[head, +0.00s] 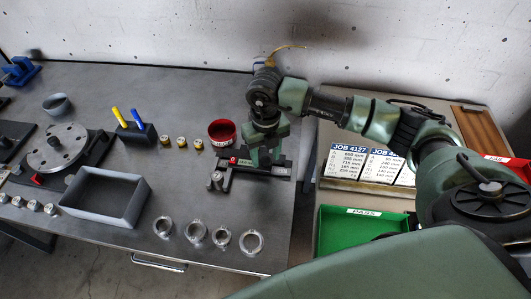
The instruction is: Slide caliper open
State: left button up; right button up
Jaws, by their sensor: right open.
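The caliper (228,177) appears to be the dark bench device with a rail near the right end of the grey table. A red-and-green label strip and a small round metal post show on its left part. My right gripper (265,160) points down over the rail's middle, with its fingers open. The gripper hides part of the rail, and I cannot tell whether the fingers touch the slider. How far the caliper's jaws stand apart is also unclear. My left gripper is not in view.
A grey tray (140,205), a rotor disc (57,147) and a pen holder (136,132) stand left. A green bin (345,232) and job cards (347,160) are right.

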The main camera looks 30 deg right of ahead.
jog(key=shift+f, duration=0.25)
jog(key=shift+c, duration=0.7)
grip_shut()
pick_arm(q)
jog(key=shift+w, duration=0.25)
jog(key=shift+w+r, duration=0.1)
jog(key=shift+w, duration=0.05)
pick_arm(e)
jog(key=shift+r, duration=0.1)
jog(key=shift+d, duration=0.1)
